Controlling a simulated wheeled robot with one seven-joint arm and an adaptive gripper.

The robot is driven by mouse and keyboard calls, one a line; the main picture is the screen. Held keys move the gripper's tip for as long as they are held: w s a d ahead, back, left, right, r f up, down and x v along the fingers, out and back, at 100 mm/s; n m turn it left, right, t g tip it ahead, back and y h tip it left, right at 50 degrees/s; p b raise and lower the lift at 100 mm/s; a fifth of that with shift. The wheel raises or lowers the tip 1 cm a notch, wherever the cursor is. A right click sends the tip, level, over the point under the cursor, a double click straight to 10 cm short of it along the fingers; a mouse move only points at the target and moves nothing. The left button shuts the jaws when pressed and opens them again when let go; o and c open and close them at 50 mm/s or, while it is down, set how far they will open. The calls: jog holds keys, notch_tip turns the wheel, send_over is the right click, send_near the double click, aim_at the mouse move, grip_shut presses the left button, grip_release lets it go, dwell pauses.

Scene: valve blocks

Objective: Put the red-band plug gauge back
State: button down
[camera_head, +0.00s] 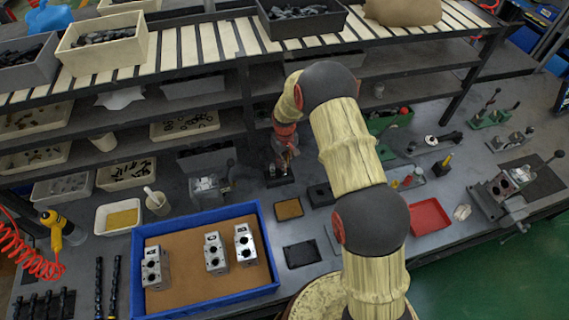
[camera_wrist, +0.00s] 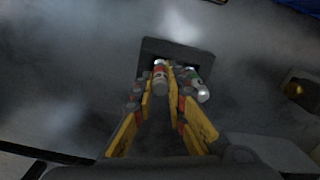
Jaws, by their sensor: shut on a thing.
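My gripper (camera_wrist: 162,92) is shut on the red-band plug gauge (camera_wrist: 160,73), a pale cylinder with a red band between the yellow fingertips in the wrist view. A dark rectangular holder block (camera_wrist: 178,48) lies just beyond the gauge tip. I cannot tell whether the gauge is inside it or above it. A second gauge with a green band (camera_wrist: 198,88) is beside my right finger, tilted in this view. In the head view my gripper (camera_head: 284,155) points down over the dark holder (camera_head: 279,177); the held gauge is hard to make out there.
Another dark block (camera_head: 321,194) and a small brown-filled tray (camera_head: 289,209) are right of the holder. A grey fixture (camera_head: 206,188) is left. A blue tray (camera_head: 262,228) with metal valve blocks is in front. Shelves (camera_head: 225,125) rise behind my gripper.

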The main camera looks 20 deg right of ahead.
jog(key=shift+f, duration=0.2)
jog(key=c, duration=2.1)
grip_release()
jog(key=shift+r, duration=0.1)
